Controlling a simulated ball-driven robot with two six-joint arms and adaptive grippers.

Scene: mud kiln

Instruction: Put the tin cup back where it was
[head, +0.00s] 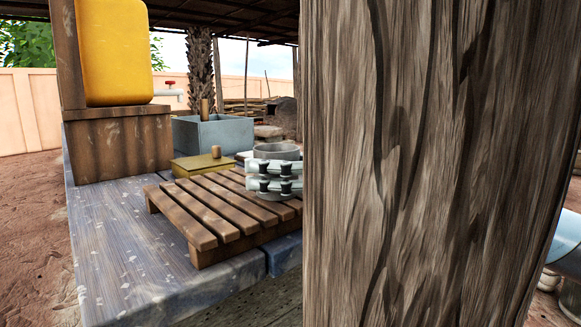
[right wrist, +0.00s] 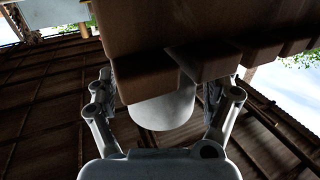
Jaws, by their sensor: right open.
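The grey tin cup (head: 277,151) stands upright at the right end of the slatted wooden rack (head: 205,238). My right gripper (head: 275,177) is in front of the cup in the head view and hides much of its side. In the right wrist view the picture is turned over: the cup (right wrist: 163,110) shows pale between the two spread fingers, against the brown slats (right wrist: 145,75). The right gripper is open around the cup; whether a finger touches it I cannot tell. My left gripper is not in view.
A thick wooden post (head: 430,160) hides the right half of the head view. Behind the rack are a yellow box (head: 200,165) with a knob and a grey basin (head: 212,133). A yellow container (head: 117,55) with a tap stands on a wooden block (head: 120,145). The stone table's front left is clear.

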